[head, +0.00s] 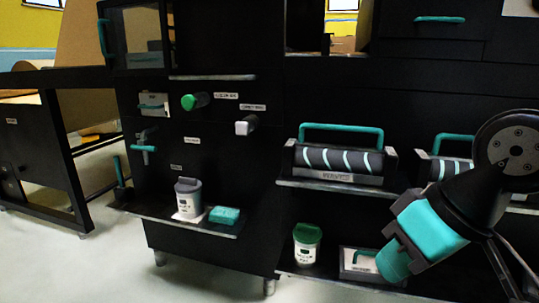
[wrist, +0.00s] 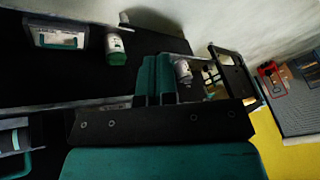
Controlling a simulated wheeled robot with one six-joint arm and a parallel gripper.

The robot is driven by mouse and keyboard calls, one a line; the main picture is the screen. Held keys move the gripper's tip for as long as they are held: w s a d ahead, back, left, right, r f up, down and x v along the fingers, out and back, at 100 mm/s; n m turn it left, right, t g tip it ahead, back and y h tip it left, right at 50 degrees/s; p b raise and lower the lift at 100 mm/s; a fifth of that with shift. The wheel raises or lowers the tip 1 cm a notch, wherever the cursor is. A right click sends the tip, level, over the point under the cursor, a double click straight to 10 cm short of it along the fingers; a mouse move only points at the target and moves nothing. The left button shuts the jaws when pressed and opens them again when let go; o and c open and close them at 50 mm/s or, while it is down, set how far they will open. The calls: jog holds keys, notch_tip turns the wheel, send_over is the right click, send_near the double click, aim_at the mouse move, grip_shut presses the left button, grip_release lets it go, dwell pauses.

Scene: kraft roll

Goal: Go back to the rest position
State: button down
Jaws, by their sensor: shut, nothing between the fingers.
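My gripper (head: 393,264) is at the lower right of the head view, at the end of my teal and black arm. It points down and to the left, in front of the lower shelf, and overlaps a small box with a teal handle (head: 357,262). In the wrist view, the teal fingers of my gripper (wrist: 156,76) are together with nothing between them. A white container with a green lid (head: 307,243) stands left of the gripper, apart from it; it also shows in the wrist view (wrist: 115,48).
A black machine carries a green knob (head: 196,101) and a white knob (head: 245,126). Its tray (head: 160,212) holds a grey-lidded container (head: 188,197) and a teal block (head: 224,215). Striped rollers (head: 340,160) sit on the upper shelf. Pale floor (head: 60,265) is clear at lower left.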

jog(key=s+f+n+g, duration=0.2)
jog(key=s+g, duration=0.1)
jog(key=s, duration=0.5)
notch_tip(320, 180, up, 38)
jog(key=w+p, duration=0.1)
jog(key=p, duration=3.6)
jog(key=shift+a+f+p, duration=0.15)
jog(key=shift+a+p, duration=0.15)
jog(key=shift+p, duration=0.1)
jog(key=shift+w, duration=0.1)
